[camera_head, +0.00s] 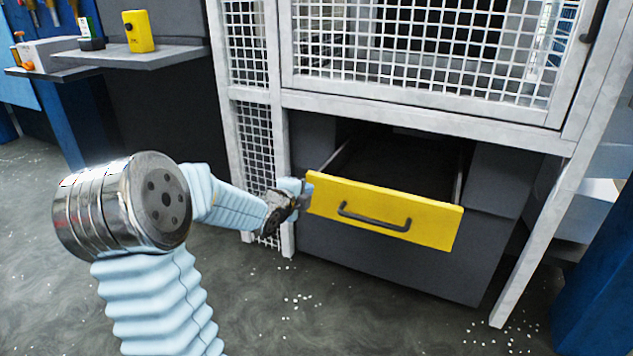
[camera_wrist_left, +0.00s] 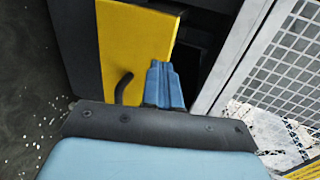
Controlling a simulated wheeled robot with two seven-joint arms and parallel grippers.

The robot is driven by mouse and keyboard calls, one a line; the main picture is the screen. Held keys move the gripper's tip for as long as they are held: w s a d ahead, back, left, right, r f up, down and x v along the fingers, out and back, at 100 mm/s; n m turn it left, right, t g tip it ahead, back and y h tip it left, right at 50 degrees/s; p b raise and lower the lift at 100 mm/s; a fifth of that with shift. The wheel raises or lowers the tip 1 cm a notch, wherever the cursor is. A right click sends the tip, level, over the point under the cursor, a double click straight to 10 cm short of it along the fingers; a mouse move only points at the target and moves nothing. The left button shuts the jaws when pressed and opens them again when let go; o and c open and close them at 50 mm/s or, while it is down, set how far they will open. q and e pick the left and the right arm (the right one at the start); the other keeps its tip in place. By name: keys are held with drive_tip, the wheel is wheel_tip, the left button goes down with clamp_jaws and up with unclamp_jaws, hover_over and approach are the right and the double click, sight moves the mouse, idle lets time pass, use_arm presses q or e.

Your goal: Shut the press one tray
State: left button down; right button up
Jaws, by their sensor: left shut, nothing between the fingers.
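The press tray (camera_head: 385,212) is a drawer with a yellow front and a dark bar handle (camera_head: 374,217). It stands pulled out from the dark cabinet under the mesh cage, with its dark inside showing behind the front. My left gripper (camera_head: 303,190) is shut and empty at the left end of the yellow front. In the left wrist view, the blue fingertips (camera_wrist_left: 163,80) are together in front of the yellow front (camera_wrist_left: 135,45), to the right of the handle (camera_wrist_left: 122,88). I cannot tell whether they touch it. My right gripper is not in view.
A white frame with mesh panels (camera_head: 420,50) stands above the drawer, with a mesh post (camera_head: 255,130) beside my left gripper. A grey shelf (camera_head: 140,58) at upper left holds a yellow container (camera_head: 139,31). White beads lie on the floor, which is otherwise open in front.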

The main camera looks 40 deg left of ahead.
sight(320, 178)
use_arm(q)
drive_tip(key=x, duration=0.3)
drive_tip(key=r+x, duration=0.1)
drive_tip(key=x, duration=0.1)
drive_tip(key=shift+w+p, duration=0.35)
drive_tip(key=shift+w+a, duration=0.1)
drive_tip(key=shift+w, duration=0.05)
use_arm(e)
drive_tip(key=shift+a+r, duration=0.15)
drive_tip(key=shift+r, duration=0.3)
